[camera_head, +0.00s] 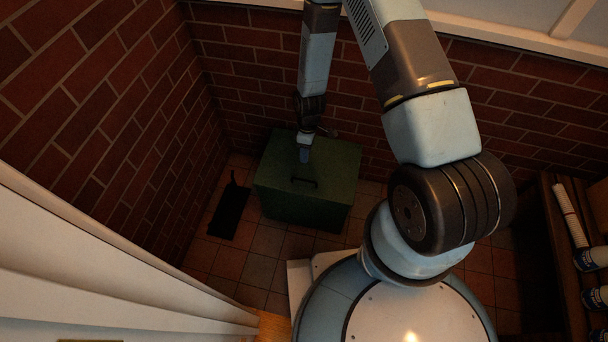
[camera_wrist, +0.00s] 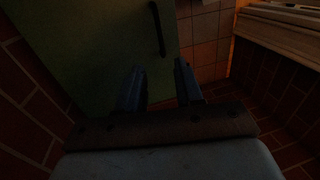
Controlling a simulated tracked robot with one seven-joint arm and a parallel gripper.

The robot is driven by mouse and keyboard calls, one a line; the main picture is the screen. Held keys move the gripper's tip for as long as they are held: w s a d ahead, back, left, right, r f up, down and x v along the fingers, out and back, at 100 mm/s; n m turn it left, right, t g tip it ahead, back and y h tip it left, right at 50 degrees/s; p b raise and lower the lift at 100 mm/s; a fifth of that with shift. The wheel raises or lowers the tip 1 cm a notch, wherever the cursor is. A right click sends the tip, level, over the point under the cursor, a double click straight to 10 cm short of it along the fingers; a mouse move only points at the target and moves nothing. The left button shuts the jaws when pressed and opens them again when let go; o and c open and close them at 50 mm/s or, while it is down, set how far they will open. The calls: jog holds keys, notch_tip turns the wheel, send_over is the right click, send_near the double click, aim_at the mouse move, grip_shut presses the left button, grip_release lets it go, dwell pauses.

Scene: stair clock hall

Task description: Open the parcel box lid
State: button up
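The green parcel box (camera_head: 270,182) stands on the tiled floor in the corner by the brick walls, and its lid looks shut. A dark bar handle (camera_head: 304,182) is on the lid near its front edge. In the wrist view the handle (camera_wrist: 157,28) lies ahead of the fingertips, on the green lid (camera_wrist: 90,45). My gripper (camera_head: 304,158) hangs over the lid, behind the handle in the head view. In the wrist view the two blue fingers of my gripper (camera_wrist: 160,66) are apart with nothing between them. I cannot tell whether the fingertips touch the lid.
A black object (camera_head: 229,210) lies on the floor left of the box. Brick walls (camera_head: 110,100) rise behind and left of it. A wooden rack (camera_head: 566,245) with white cylindrical things (camera_head: 592,258) stands at the right. Bare tiles (camera_head: 262,243) show before the box.

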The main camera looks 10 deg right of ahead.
send_over(304, 183)
notch_tip(304, 183, down, 12)
jog(key=shift+f, duration=0.2)
jog(key=shift+c, duration=0.2)
grip_shut()
dwell(0.4)
dwell(1.1)
